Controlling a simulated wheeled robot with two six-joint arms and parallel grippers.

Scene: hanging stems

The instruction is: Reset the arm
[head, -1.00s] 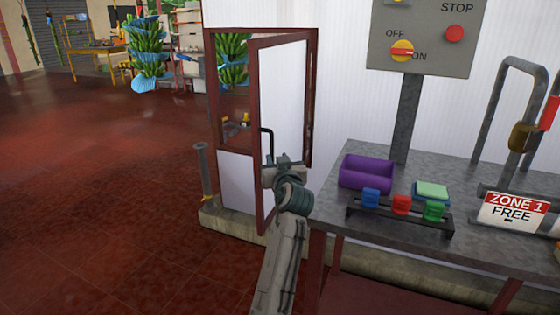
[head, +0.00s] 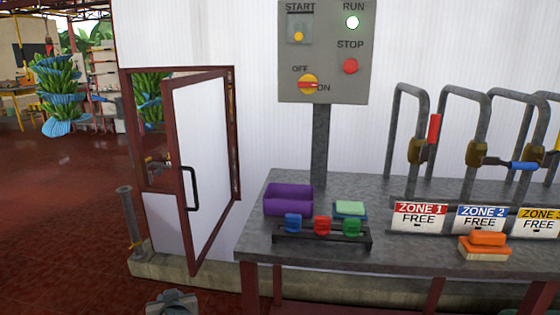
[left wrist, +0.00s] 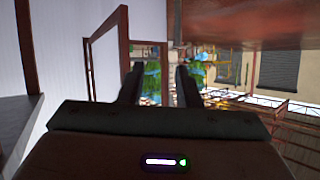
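My left gripper (left wrist: 158,84) shows in the left wrist view with its two dark fingers apart and nothing between them. In the head view only a grey piece of my arm (head: 172,303) shows at the bottom edge, low and in front of the door. The white door (head: 202,165) with a red-brown frame stands open, and its black handle (head: 190,188) is clear of my arm. The door frame also shows on the left of the left wrist view (left wrist: 123,55). My right gripper is in neither view.
A control panel (head: 323,55) with a lit green lamp stands behind. Open red floor (head: 60,220) lies left.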

